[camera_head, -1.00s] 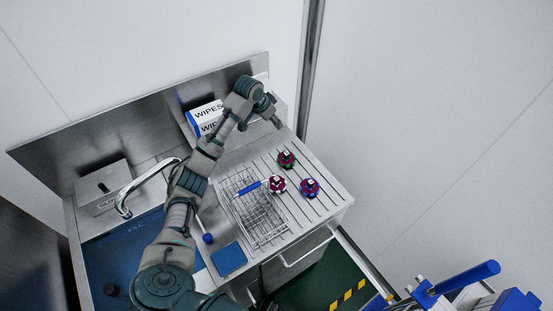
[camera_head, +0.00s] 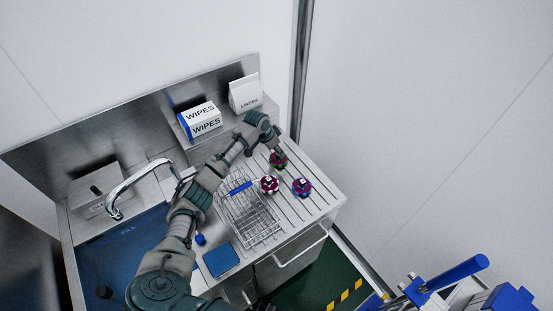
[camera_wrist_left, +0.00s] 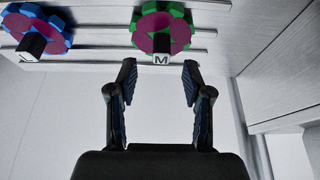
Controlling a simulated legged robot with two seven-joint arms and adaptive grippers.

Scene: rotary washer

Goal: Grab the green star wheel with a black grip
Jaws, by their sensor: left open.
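The green star wheel (camera_head: 279,161) has a magenta centre and stands on the ribbed drainboard, farthest back of three wheels. In the left wrist view the green star wheel (camera_wrist_left: 183,20) is at the top middle, with its black grip (camera_wrist_left: 161,43) ending in a white cap marked M. My left gripper (camera_head: 277,149) is right by this wheel in the head view. In the left wrist view my left gripper (camera_wrist_left: 159,78) is open and empty. Its fingertips lie either side of the grip's line, just short of it. My right gripper is not in view.
A blue star wheel (camera_head: 302,187) and a magenta and white wheel (camera_head: 269,185) stand nearby. A wire basket (camera_head: 262,222) is left of them. The faucet (camera_head: 140,181) and sink are left.

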